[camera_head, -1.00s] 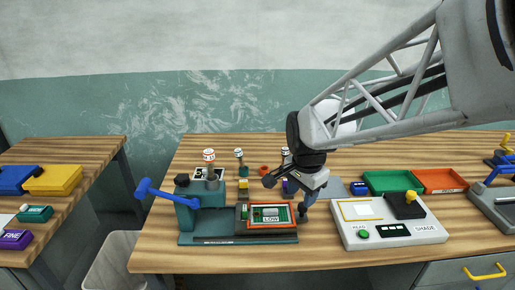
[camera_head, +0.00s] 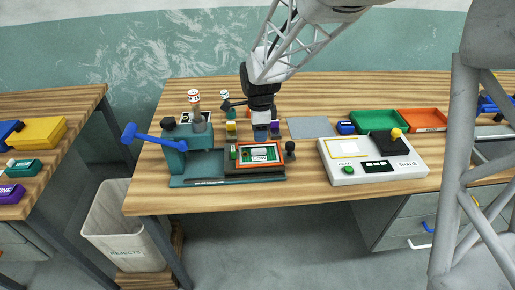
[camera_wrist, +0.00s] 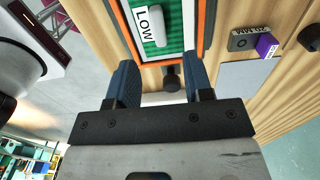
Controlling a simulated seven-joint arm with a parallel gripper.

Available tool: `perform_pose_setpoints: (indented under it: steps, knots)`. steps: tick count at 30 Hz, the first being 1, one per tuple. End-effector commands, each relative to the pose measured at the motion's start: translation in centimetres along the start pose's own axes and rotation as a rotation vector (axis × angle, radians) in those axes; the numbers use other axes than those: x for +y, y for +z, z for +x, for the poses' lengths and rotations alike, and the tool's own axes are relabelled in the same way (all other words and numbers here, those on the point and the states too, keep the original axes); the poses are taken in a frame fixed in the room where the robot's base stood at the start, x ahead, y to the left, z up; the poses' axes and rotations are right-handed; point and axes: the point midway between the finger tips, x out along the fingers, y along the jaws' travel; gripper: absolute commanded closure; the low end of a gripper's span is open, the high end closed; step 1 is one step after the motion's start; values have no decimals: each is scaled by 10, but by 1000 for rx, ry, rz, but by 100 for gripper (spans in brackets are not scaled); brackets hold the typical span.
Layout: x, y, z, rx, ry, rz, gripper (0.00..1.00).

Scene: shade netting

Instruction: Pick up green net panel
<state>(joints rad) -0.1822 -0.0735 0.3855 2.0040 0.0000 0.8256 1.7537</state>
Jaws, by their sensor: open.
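The green net panel (camera_head: 273,158) lies flat in an orange-edged frame on the dark bed of a teal press (camera_head: 205,165). It carries a white bar and a LOW label. In the wrist view the panel (camera_wrist: 176,38) is at the top centre, with its white bar and LOW label showing. My gripper (camera_head: 261,138) is over the frame's far edge, pointing down. In the wrist view my gripper (camera_wrist: 163,75) has its two blue fingers spread with nothing held, short of the panel. A black knob (camera_wrist: 171,80) shows between the fingers.
The press's blue lever (camera_head: 145,136) sticks out left. A white SHADE reader box (camera_head: 350,172) stands right, with green (camera_head: 378,113) and orange (camera_head: 422,113) trays behind it. Bottles and small blocks stand close behind the press. A rejects bin (camera_head: 115,235) is below the table edge.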

Motion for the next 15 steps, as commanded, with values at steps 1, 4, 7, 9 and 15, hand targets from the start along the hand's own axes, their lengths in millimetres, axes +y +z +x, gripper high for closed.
perform_pose_setpoints:
  steps: [1, 4, 7, 9, 15]
  knots:
    - [0, 0, 0, 0, 0, 0, 53]
    - [0, 0, 1, 0, 0, -1, 53]
    - [0, 0, 6, 0, 1, -1, 53]
    - [0, 0, 12, 0, 1, -1, 53]
    - [0, 0, 25, 0, 0, -1, 53]
